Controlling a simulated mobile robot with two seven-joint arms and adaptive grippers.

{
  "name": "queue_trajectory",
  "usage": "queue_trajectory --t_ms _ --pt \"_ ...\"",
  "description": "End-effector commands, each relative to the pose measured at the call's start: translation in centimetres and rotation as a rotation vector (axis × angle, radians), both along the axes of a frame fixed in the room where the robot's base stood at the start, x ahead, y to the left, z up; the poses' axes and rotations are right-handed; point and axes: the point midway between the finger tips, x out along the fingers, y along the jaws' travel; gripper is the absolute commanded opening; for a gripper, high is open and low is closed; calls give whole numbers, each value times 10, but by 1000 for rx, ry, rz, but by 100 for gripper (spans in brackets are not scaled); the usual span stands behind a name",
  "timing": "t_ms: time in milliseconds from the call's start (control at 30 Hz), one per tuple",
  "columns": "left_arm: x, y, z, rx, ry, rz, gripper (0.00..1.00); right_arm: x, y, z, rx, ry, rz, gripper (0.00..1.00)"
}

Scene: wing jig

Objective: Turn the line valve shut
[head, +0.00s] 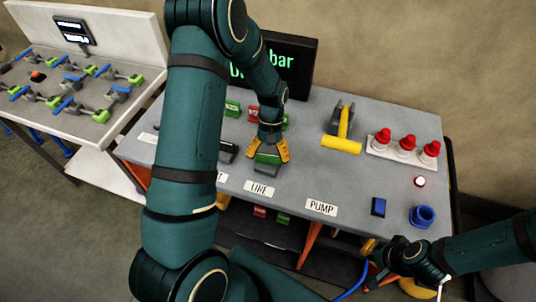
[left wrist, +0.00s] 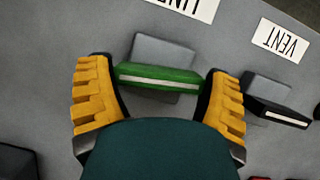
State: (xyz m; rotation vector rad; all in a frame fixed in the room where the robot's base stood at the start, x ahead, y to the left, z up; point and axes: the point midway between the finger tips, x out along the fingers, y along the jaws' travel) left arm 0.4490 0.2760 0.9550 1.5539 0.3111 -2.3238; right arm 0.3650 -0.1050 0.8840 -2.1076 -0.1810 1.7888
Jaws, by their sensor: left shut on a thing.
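The line valve's green handle (head: 268,158) sits on the grey bench just behind the LINE label (head: 259,188). My left gripper (head: 268,150) comes down over it, shut on the handle with a yellow finger at each end. In the left wrist view the green bar (left wrist: 158,76) with its white stripe lies crosswise between the fingers, over a grey block. My right gripper (head: 391,268) is low at the bottom right, off the bench's front edge. Its yellow fingers look apart and nothing shows between them.
A black vent handle (left wrist: 276,112) sits close beside the line valve. The yellow pump lever (head: 341,144), several red-capped switches (head: 407,140), a blue button (head: 378,207) and a blue ring (head: 423,216) are to the right. A display (head: 290,62), partly hidden by my arm, stands behind.

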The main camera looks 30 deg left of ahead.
Motion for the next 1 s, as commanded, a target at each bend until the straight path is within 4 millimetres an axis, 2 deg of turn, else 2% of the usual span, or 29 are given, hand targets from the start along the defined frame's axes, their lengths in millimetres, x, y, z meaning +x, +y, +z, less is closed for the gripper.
queue_trajectory --t_ms 400,900,933,967,1000 --pt "-3 -2 -1 -5 9 -164 44 0 0 -1 0 0 0 0" --pt "-3 -2 -1 -5 10 -179 45 0 0 -1 0 0 0 0" --pt "-3 -2 -1 -5 10 -179 90 0 0 -1 0 0 0 0" --pt "-3 -2 -1 -4 10 -178 100 0 0 -1 0 0 0 0" --pt "-3 -2 -1 -4 9 -178 100 0 0 -1 0 0 0 0"
